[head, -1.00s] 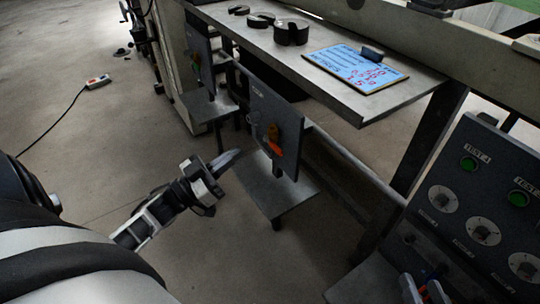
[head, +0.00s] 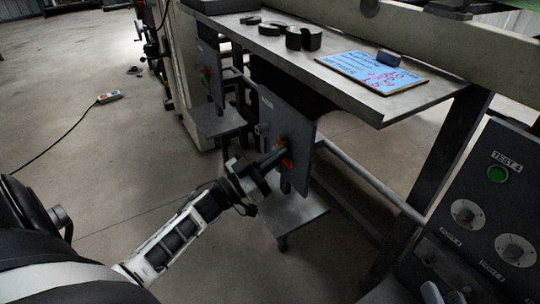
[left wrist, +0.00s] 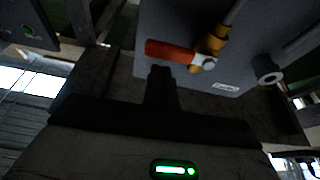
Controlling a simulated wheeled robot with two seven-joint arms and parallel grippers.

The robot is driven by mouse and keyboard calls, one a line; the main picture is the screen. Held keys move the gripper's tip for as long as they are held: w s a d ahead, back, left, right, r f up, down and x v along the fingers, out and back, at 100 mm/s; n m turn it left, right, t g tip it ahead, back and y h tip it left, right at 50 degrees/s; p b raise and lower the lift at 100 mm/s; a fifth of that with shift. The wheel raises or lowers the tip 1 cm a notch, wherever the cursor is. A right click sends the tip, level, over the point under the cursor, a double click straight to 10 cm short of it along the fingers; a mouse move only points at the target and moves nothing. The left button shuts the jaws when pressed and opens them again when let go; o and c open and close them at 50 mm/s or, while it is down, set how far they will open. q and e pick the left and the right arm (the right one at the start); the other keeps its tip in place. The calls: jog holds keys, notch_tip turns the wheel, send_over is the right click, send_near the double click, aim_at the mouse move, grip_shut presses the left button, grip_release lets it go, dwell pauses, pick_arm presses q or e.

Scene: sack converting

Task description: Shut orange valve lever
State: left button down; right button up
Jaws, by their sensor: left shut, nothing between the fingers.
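The orange valve lever (head: 287,163) is on a grey panel (head: 305,135) below the bench. In the left wrist view the orange lever (left wrist: 170,51) lies roughly horizontal, pointing left from its pivot bolt, while the yellow valve body and pipe run steeply up to the right. My left gripper (head: 279,154) is shut and empty, its fingertips at the lever in the head view. In the left wrist view my shut fingers (left wrist: 160,74) are just below the lever; I cannot tell whether they touch it. My right gripper is not in view.
A metal bench (head: 400,105) with a blue-white sheet (head: 372,72) and dark rings overhangs the panel. A grey plate (head: 290,212) juts out below it. A control console (head: 480,185) stands at the right. A second panel (head: 208,65) stands farther back. Floor at left is open.

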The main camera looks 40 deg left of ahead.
pick_arm(q)
jog(key=shift+f, duration=0.35)
pick_arm(e)
jog(key=shift+r, duration=0.1)
pick_arm(q)
jog(key=shift+f, duration=0.15)
jog(key=shift+s+f+m, duration=0.1)
jog(key=shift+f+m, duration=0.4)
notch_tip(320, 180, up, 6)
jog(key=p, duration=0.5)
jog(key=f+v, duration=0.1)
jog(key=v, duration=0.9)
jog(key=shift+f, duration=0.2)
pick_arm(e)
jog(key=shift+s+d+f+n+g+h, duration=0.25)
jog(key=shift+d+f+n+g+h, duration=0.45)
jog(key=shift+f+n+h, duration=0.15)
